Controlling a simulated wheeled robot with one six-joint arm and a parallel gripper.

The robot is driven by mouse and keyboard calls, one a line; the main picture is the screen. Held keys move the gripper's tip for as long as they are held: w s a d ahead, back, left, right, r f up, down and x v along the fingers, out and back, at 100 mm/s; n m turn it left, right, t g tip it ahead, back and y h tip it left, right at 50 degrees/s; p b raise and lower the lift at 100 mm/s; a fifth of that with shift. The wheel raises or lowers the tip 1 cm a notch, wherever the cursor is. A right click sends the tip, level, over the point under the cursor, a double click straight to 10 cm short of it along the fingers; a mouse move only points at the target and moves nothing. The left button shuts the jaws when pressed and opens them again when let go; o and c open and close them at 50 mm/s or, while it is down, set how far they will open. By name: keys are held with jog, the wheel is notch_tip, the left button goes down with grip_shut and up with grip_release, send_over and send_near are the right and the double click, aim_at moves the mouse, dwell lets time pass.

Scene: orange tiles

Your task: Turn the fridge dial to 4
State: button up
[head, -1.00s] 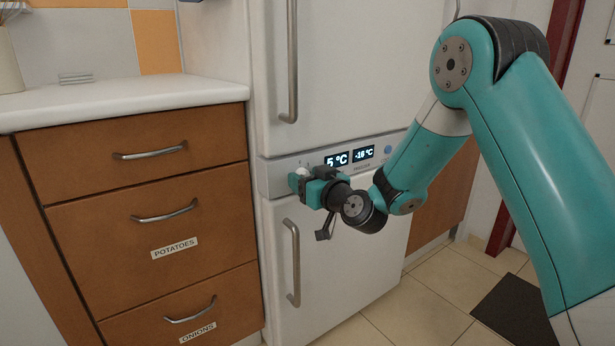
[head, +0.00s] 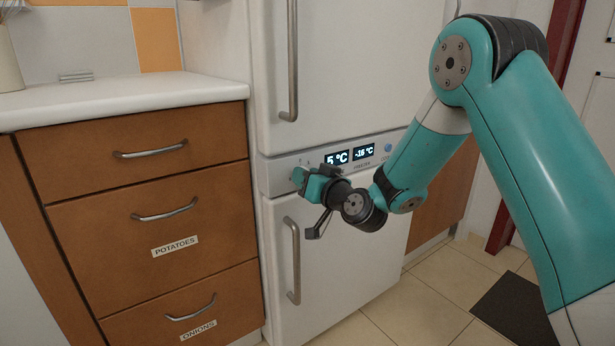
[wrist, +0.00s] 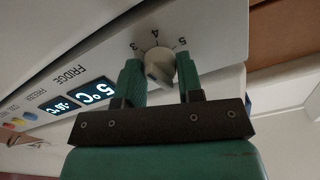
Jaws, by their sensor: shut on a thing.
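The fridge dial (wrist: 159,68) is a round, pale knob with a raised grip on the fridge's control strip. Printed marks 3, 4 and 5 show around it in the wrist view, upside down; I cannot tell which one it points at. My gripper (wrist: 161,80) is shut on the dial, with one teal finger on each side of it. In the head view my gripper (head: 298,178) is at the left end of the strip and mostly hides the dial. The fridge display (head: 337,158) reads 5 °C.
The freezer display (head: 363,153) is right of the fridge display. The lower door handle (head: 294,260) is just below my gripper, and the upper door handle (head: 291,70) is above. Wooden drawers (head: 150,205) under a white counter (head: 120,103) stand to the left.

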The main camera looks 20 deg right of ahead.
jog(key=m+p, duration=0.1)
jog(key=m, duration=0.5)
jog(key=shift+m, duration=0.3)
dwell(0.4)
jog(key=o, duration=0.9)
jog(key=shift+b+v, duration=8.5)
jog(key=shift+v, duration=0.25)
jog(key=shift+r, duration=0.1)
